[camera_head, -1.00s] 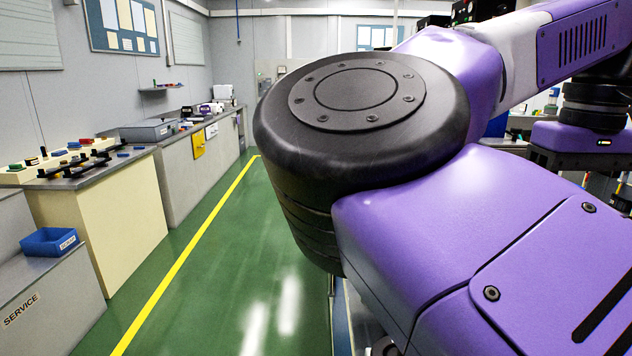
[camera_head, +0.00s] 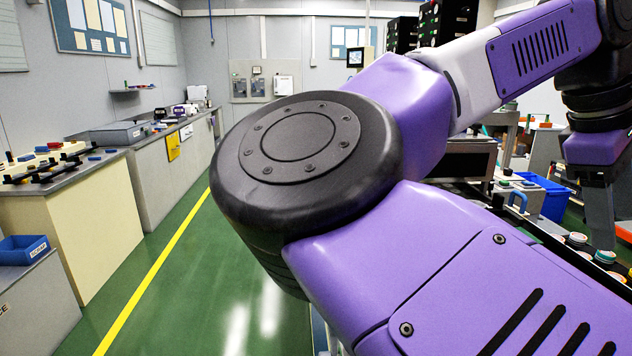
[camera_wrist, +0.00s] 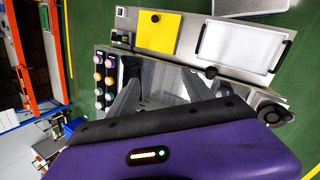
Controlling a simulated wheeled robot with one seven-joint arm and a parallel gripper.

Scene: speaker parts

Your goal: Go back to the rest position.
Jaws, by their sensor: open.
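My gripper (camera_wrist: 160,85) shows in the wrist view with its two grey fingers spread apart and nothing visible between them. The fingers hang over a shiny grey surface (camera_wrist: 160,78). In the head view, part of my gripper (camera_head: 600,215) hangs at the right edge, beside several round parts (camera_head: 605,257) on a dark rack or line. My own arm fills much of the middle and right of the head view and hides what is behind it.
A black tray of coloured round pieces (camera_wrist: 104,80) lies left of the fingers, beside a yellow panel (camera_wrist: 155,32) and a white panel (camera_wrist: 242,46). A blue bin (camera_head: 545,197) stands at the right. The green floor (camera_head: 190,285) on the left is clear, by workbenches (camera_head: 85,215).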

